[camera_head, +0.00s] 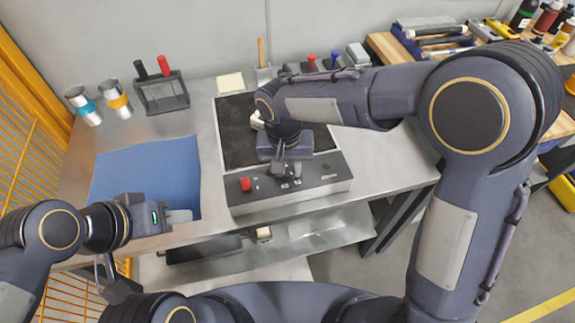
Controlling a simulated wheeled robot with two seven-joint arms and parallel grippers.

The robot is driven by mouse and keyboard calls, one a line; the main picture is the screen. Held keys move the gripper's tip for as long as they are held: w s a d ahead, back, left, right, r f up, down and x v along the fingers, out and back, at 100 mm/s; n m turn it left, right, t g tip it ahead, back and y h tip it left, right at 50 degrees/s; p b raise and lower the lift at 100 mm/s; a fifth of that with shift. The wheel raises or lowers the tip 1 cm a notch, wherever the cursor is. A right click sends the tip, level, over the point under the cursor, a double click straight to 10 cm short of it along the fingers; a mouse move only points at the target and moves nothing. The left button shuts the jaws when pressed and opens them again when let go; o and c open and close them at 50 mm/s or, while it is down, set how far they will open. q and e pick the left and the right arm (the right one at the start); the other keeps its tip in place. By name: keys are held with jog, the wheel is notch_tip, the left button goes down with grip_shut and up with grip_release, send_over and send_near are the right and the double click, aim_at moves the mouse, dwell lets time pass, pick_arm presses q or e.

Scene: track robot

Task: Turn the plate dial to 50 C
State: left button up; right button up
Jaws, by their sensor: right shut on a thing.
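The hot plate (236,133) has a dark top and a grey front control panel (318,181) with a red knob (245,184) at its left. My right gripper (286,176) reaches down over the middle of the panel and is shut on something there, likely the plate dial. The dial itself is hidden by the gripper, so its setting cannot be read. My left gripper (182,216) is at the front edge of the bench beside the blue mat, away from the plate. Its fingers are too small to tell open from shut.
A blue mat (145,172) lies left of the plate. Two metal cups (84,106) and a holder with red and black handles (163,93) stand behind it. Red and blue knobbed items (311,62) stand at the back. A yellow fence (38,160) borders the left.

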jog(key=o, duration=1)
jog(key=shift+r, duration=0.1)
jog(key=r, duration=0.7)
jog(key=shift+a+r+p, duration=0.25)
jog(key=shift+r+p, duration=0.1)
